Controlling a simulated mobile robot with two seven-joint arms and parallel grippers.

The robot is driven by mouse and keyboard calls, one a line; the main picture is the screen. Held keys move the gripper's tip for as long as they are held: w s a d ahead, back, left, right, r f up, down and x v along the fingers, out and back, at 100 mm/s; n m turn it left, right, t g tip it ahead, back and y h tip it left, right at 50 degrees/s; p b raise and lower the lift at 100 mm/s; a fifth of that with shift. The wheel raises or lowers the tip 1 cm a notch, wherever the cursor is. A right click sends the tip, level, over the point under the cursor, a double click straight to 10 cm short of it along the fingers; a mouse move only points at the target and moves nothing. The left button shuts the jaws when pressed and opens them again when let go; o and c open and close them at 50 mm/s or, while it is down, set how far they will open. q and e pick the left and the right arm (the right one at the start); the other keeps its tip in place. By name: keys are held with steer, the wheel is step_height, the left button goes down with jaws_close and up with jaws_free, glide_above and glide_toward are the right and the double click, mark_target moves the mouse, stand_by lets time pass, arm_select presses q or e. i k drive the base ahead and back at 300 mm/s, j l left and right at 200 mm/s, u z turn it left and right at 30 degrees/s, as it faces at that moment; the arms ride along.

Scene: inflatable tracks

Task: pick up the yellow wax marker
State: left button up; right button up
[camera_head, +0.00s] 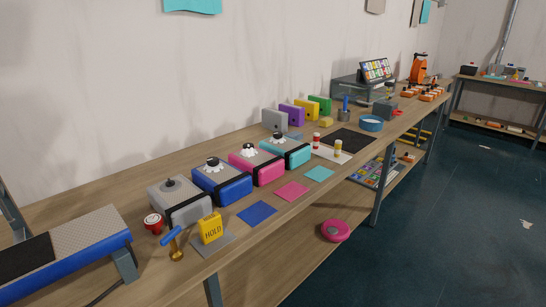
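A small upright cylinder with yellow and white bands, which looks like the yellow wax marker (338,149), stands on a pale sheet (325,155) on the long wooden bench. A similar red and white cylinder (316,140) stands just to its left on the same sheet. Both are small in the view, so fine detail cannot be told. Neither of my grippers shows in the head view.
A yellow HOLD sign (211,229) stands nearer. A black mat (352,139) and blue round dish (371,123) lie beyond the marker.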

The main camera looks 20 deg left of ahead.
mark_target(338, 144)
steer(key=i+l+u, duration=0.35)
steer(key=i+l, duration=2.25)
steer(key=i, duration=0.1)
